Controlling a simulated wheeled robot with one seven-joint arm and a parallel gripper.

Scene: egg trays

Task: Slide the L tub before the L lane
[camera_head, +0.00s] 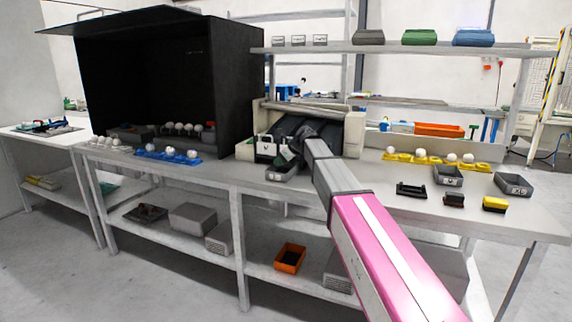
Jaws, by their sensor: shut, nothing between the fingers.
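A grey tub (280,174) stands on the bench just in front of the sorting machine (354,134), below its dark sloping lanes (288,126). Two more grey tubs with pale labels stand to the right, one in the middle (447,181) and one farther right (513,186). The label letters are too small to read, so I cannot tell which is the L tub or the L lane. My gripper (292,155) is shut and empty, at the lanes' front, just above and behind the left tub. My arm hides part of the machine. I cannot tell whether gripper and tub touch.
A yellow egg tray (425,162) with white eggs lies right of the machine. A blue egg tray (180,159) lies left, before a black box (235,100). A black holder (411,190) and a yellow-black block (495,204) sit near the right front edge.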

